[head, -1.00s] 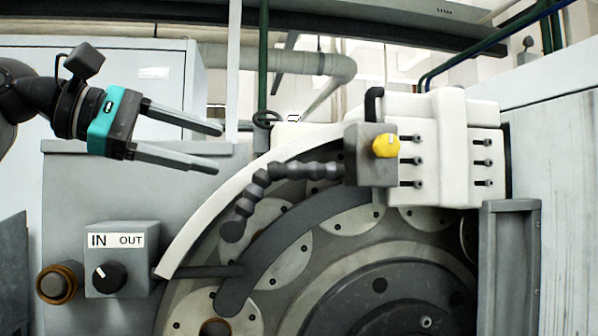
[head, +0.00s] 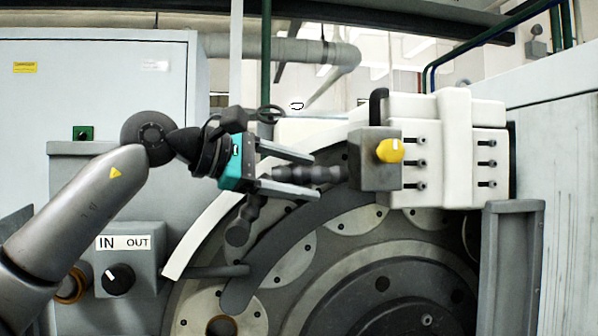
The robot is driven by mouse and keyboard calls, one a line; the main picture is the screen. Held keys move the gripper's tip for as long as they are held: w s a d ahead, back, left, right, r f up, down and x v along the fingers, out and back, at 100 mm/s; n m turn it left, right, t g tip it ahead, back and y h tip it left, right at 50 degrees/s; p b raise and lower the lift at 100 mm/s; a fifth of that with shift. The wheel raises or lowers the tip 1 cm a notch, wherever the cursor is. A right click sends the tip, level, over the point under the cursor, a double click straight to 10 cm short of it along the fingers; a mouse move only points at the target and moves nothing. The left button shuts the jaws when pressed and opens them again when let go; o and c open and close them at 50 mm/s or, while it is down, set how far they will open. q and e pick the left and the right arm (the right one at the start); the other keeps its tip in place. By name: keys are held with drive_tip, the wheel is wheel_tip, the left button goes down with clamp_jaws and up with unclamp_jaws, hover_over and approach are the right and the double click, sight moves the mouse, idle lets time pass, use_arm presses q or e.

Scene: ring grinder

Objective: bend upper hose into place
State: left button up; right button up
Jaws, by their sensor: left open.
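The upper hose (head: 321,174) is a dark, segmented hose. It comes out of the left side of the grey block with the yellow knob (head: 389,150), runs left and bends down to a rounded end (head: 238,232) over the grinder's discs. My left gripper (head: 303,174) is open, pointing right, with its two fingers above and below the horizontal stretch of the hose in the picture. Whether the fingers touch the hose cannot be told. The gripper body hides part of the hose's bend. My right gripper is not in view.
A white curved guard (head: 184,258) arcs around the discs. A lower dark pipe (head: 215,271) sticks out at left. The IN/OUT control box (head: 130,272) stands left, close to my left arm. A grey panel (head: 512,250) bounds the right side.

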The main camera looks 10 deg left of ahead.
use_arm(q)
clamp_jaws()
idle(0.5)
idle(0.9)
